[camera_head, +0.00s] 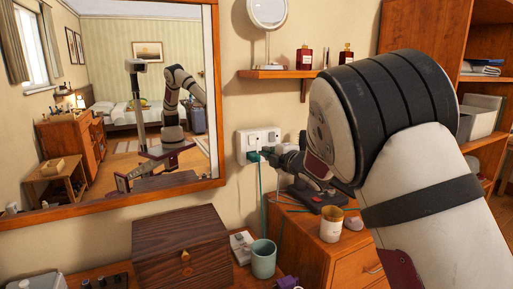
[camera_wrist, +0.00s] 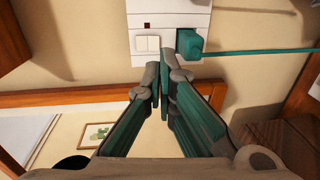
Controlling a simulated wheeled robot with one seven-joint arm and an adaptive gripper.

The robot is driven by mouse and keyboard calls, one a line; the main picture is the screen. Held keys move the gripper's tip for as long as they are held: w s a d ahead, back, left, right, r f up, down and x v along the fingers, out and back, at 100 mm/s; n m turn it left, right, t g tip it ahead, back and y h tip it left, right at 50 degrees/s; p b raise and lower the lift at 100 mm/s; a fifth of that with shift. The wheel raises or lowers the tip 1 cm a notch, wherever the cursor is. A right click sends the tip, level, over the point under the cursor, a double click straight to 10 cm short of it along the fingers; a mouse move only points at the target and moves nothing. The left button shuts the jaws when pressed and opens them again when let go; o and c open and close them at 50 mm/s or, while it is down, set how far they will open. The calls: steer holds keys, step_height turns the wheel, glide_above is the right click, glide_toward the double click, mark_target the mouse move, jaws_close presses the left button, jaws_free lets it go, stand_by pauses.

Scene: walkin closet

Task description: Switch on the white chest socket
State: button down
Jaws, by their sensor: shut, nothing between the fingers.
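The white socket (camera_head: 258,139) is on the wall to the right of the mirror, above the wooden chest (camera_head: 322,250). In the wrist view the socket plate (camera_wrist: 170,15) carries a white rocker switch (camera_wrist: 147,44), a small dark red mark (camera_wrist: 147,25) and a green plug (camera_wrist: 189,43) with a green cable. My gripper (camera_wrist: 165,68) is shut and empty, its fingertips close to the plate's edge near the switch and plug. Whether they touch it, and the switch's on or off position, I cannot tell. In the head view my gripper (camera_head: 266,155) partly covers the socket's lower part.
A mirror (camera_head: 120,195) hangs at left. A shelf (camera_head: 280,74) with bottles and a round mirror is above the socket. Below are a dark wooden box (camera_head: 180,250), a teal cup (camera_head: 263,260) and a yellowish cup (camera_head: 332,226). The green cable (camera_head: 262,200) hangs down.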

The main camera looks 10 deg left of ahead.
mark_target(252, 144)
steer(key=x, duration=0.8)
steer(key=shift+w+a, duration=0.15)
steer(key=shift+w+a+f+b, duration=0.25)
steer(key=shift+w+b, duration=0.15)
steer(key=shift+b, duration=0.35)
steer(key=shift+s+d+r, duration=0.1)
steer(key=shift+s, duration=0.1)
